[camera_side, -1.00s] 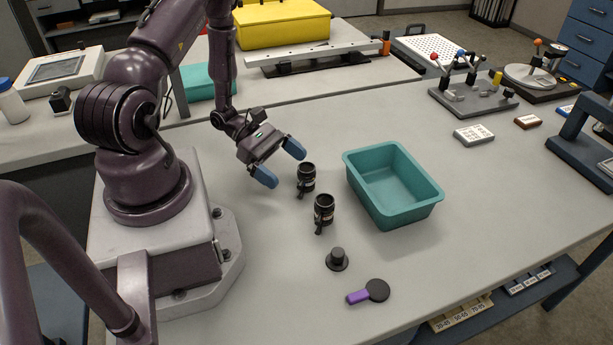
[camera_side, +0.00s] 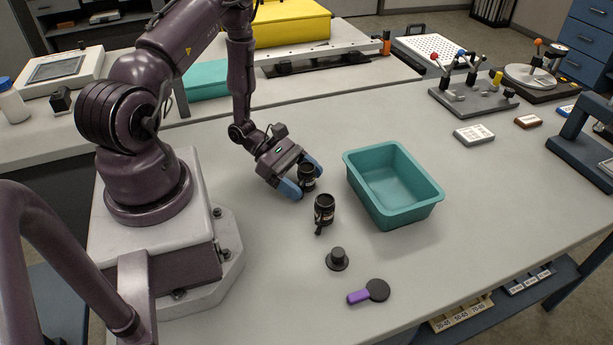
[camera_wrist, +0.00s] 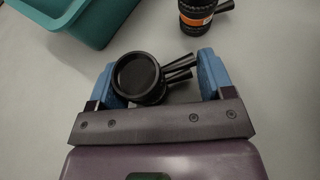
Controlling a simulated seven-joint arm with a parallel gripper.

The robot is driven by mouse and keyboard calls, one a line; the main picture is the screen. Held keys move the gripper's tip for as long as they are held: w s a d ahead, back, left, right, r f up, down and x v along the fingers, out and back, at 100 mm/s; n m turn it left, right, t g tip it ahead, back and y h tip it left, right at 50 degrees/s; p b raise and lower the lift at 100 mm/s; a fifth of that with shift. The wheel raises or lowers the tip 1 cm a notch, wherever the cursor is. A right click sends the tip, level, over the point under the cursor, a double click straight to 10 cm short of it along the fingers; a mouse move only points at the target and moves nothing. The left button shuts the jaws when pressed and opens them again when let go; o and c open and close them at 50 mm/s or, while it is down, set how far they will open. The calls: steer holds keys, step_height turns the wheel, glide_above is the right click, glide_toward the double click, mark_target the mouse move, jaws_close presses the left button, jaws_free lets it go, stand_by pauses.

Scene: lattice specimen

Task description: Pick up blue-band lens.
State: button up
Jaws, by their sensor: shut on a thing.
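Two black lenses stand on the grey table. The farther lens (camera_side: 308,177) is between the blue fingertips of my gripper (camera_side: 303,180), which is shut on it. In the wrist view this lens (camera_wrist: 138,76) lies against the left finger, and its dark levers (camera_wrist: 178,70) point toward the right finger of my gripper (camera_wrist: 168,78). The colour of its band is hidden. The nearer lens (camera_side: 324,208) stands apart from the gripper; in the wrist view this other lens (camera_wrist: 197,12) has an orange band, so it is not blue-banded.
A teal bin (camera_side: 432,193) stands empty just right of the lenses. A small black knobbed piece (camera_side: 337,260) and a black disc with a purple handle (camera_side: 376,290) lie nearer the front.

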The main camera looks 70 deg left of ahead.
mark_target(303, 171)
step_height(303, 171, up, 9)
steer(key=shift+r, duration=0.1)
steer(key=shift+w+d+r, duration=0.1)
steer(key=shift+d+r, duration=0.05)
steer(key=shift+r, duration=0.1)
steer(key=w+d+r+n+t+y, duration=0.1)
steer(key=w+d+r, duration=0.2)
steer(key=w, duration=0.4)
steer(key=w+d+r+n+t+y, duration=0.1)
steer(key=w+d+r, duration=0.15)
steer(key=w, duration=0.55)
steer(key=shift+n+t, duration=0.4)
steer(key=shift+n, duration=0.1)
steer(key=shift+a+f, duration=0.15)
steer(key=shift+f, duration=2)
steer(key=shift+a+f, duration=0.1)
steer(key=shift+f, duration=2.05)
steer(key=shift+f, duration=0.25)
